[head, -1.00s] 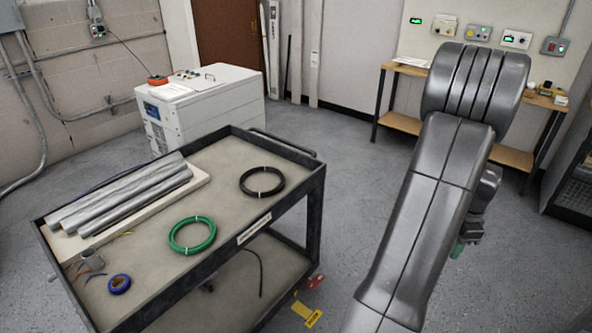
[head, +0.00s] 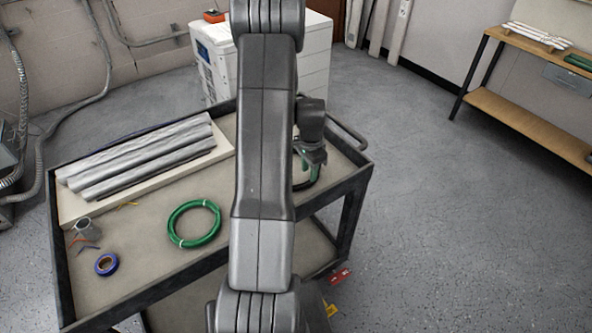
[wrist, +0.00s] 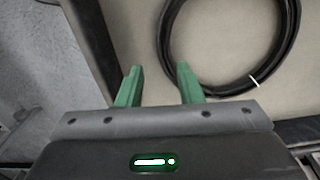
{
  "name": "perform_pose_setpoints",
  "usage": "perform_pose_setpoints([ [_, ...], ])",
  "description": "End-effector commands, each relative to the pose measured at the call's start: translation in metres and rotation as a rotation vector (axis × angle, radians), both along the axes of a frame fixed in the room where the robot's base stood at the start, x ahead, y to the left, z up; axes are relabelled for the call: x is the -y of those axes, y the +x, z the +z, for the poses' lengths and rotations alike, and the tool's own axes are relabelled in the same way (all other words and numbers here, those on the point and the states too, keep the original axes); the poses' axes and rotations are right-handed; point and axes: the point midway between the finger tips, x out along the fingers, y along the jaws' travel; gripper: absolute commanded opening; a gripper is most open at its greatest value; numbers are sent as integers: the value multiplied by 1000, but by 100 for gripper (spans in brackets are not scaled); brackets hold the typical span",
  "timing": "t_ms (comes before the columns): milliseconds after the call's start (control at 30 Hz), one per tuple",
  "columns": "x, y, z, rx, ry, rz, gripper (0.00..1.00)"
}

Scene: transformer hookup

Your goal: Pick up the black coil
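The black coil (wrist: 176,62) lies on the cart top in the wrist view, a ring with a white tie at its lower right. In the head view my arm hides most of it; a dark bit of it (head: 312,177) shows below my gripper. My gripper (wrist: 158,76) has two green fingers spread apart with nothing between them. The right fingertip is close to the coil's lower left edge in the picture, and the left fingertip is outside the ring. I cannot tell whether a finger touches it. In the head view my gripper (head: 310,170) is over the cart's right part.
The cart (head: 185,278) has a raised dark rim. A white cabinet (head: 318,65) stands behind.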

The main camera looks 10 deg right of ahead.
Motion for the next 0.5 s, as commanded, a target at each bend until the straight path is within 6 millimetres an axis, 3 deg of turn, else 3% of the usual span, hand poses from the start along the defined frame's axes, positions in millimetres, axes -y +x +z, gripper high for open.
perform_pose_setpoints([
  [500, -3, -3, -49, -2, 1, 0, 33],
])
